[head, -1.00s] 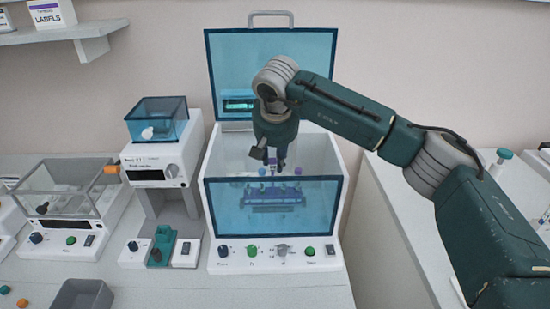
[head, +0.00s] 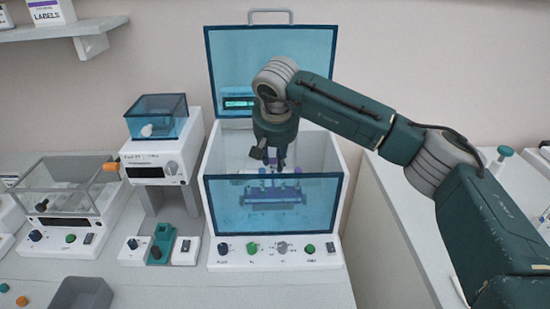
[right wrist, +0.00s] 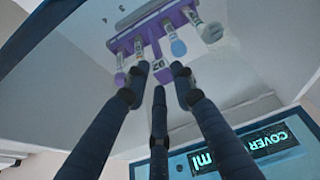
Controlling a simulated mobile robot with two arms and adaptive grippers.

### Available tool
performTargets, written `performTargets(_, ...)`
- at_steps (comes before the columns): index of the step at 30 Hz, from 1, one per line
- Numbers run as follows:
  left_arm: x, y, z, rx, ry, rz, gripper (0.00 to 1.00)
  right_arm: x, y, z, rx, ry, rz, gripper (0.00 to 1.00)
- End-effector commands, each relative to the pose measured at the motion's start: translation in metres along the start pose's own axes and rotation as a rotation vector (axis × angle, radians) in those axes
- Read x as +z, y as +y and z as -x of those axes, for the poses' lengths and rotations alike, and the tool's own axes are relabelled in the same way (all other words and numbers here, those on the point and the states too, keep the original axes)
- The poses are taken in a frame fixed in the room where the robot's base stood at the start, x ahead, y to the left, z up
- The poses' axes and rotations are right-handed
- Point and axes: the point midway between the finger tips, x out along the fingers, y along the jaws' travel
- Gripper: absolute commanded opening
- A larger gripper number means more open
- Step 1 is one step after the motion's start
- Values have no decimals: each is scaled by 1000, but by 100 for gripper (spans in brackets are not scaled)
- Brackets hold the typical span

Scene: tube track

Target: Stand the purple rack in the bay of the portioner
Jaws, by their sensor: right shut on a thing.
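The purple rack (head: 272,194) shows through the clear blue front panel of a white box-shaped machine, which I take for the portioner (head: 221,160). The rack also shows in the right wrist view (right wrist: 150,32), with several capped tubes in it and a tab marked "20" (right wrist: 158,68) between my fingertips. My right gripper (head: 272,163) points down through the open top of the box, shut on the rack; it also shows in the right wrist view (right wrist: 158,80). I cannot tell whether the rack touches the floor of the bay. My left gripper is not in view.
The machine's blue lid (head: 310,70) stands raised behind my wrist, and the blue front panel (head: 225,220) rises before the rack. A device with a blue hopper (head: 157,112) stands close on the left. A grey tray (head: 82,296) lies at front left.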

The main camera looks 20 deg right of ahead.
Motion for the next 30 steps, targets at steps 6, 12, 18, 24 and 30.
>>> performTargets(6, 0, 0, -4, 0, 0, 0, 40, 2, 0, -5, -1, 2, 0, 0)
performTargets(12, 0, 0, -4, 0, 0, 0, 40, 2, 0, -5, -1, 2, 0, 0)
performTargets(18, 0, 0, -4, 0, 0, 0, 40, 2, 0, -5, -1, 1, 0, 47)
performTargets(24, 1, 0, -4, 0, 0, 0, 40, 2, 0, -6, 0, 1, 0, 47)
performTargets(30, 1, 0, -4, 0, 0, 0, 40, 3, 0, -6, 1, -1, 0, 47)
